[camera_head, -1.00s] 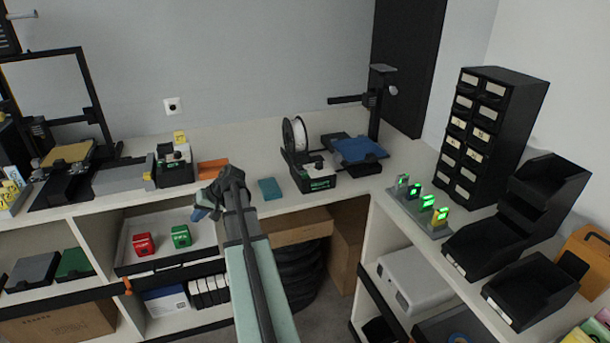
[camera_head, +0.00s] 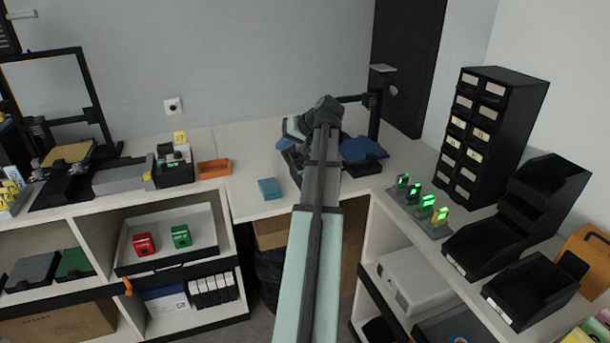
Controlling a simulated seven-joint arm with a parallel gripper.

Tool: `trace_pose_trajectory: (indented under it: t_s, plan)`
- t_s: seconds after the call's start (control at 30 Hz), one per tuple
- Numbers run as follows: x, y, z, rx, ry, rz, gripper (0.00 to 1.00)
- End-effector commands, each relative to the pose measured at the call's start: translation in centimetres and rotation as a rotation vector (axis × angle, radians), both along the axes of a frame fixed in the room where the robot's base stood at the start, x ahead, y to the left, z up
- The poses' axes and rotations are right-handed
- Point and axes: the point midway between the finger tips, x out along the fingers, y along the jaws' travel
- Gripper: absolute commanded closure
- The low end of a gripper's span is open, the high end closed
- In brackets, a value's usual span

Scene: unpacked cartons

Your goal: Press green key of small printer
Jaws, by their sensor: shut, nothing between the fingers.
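The small printer shows its blue bed (camera_head: 365,150) and its dark upright post (camera_head: 375,112) on the back counter. My arm covers most of its front, so its control panel, the green key and the white spool are hidden. My gripper (camera_head: 284,143) is shut and empty, at the printer's left side and in front of it in the picture. I cannot tell whether it touches the printer.
A teal block (camera_head: 269,188) and an orange tray (camera_head: 213,168) lie on the counter to the left. A larger printer (camera_head: 68,155) stands at far left. Green-lit devices (camera_head: 425,205) and black bins (camera_head: 530,285) stand at right.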

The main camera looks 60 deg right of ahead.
Motion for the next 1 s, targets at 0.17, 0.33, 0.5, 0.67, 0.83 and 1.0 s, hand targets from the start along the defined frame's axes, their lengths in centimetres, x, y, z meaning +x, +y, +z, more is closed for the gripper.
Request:
trace_pose_trajectory:
  t_s: [0.17,0.33,0.5,0.67,0.83,1.0]
  plan:
    - [-4.4,-1.7,1.5,-0.019,0.019,-0.046,1.0]
    - [-6.6,-2.3,2.2,-0.028,0.03,-0.067,1.0]
    - [-7.2,-2.5,2.3,-0.029,0.034,-0.073,1.0]
    - [-7.2,-2.5,2.3,-0.03,0.034,-0.072,1.0]
    - [-7.2,-2.4,2.2,-0.03,0.034,-0.072,1.0]
    - [-7.2,-2.4,1.4,-0.028,0.034,-0.071,1.0]
